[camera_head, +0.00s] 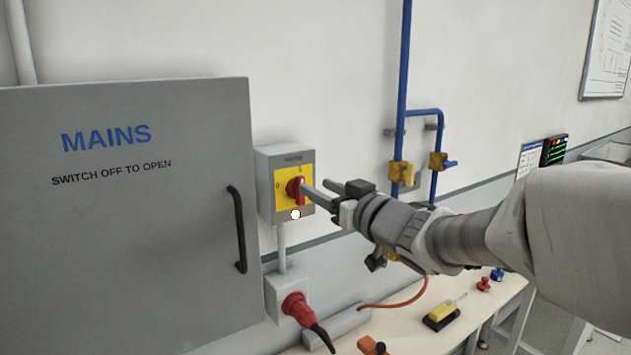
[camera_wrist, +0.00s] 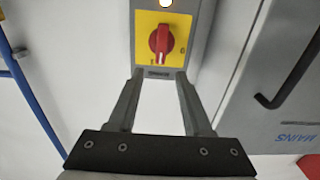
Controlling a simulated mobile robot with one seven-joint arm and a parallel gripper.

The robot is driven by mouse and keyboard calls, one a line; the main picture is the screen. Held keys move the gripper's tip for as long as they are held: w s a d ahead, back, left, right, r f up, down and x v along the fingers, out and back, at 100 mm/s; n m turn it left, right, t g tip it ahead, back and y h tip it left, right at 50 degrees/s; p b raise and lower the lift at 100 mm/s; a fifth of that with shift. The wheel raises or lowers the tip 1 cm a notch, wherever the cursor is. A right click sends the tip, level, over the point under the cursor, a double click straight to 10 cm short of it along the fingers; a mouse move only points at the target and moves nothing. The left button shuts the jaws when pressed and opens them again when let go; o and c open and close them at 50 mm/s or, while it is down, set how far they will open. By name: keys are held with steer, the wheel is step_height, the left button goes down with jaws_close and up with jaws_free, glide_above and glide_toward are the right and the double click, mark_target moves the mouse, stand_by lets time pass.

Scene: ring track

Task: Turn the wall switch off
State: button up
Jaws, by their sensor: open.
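The wall switch is a grey box (camera_head: 266,185) with a yellow plate and a red rotary knob (camera_head: 298,190). The knob's handle stands upright, and a mark like a 0 sits to its left on the plate. A white lamp (camera_head: 295,214) glows below the knob. My gripper (camera_head: 317,186) is open, its fingers pointing at the knob from the right. In the wrist view, which is upside down, the knob (camera_wrist: 161,41) lies just beyond the gap between the fingertips of my gripper (camera_wrist: 158,75). Nothing is between the fingers; contact with the knob cannot be told.
A grey MAINS cabinet (camera_head: 110,240) with a black handle (camera_head: 238,229) stands left of the switch. Blue pipes (camera_head: 402,75) with yellow valves (camera_head: 401,173) run right of it. A red plug (camera_head: 298,307) sits below. The bench (camera_head: 400,335) holds small items.

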mark_target(302, 179)
steer(key=x, duration=0.6)
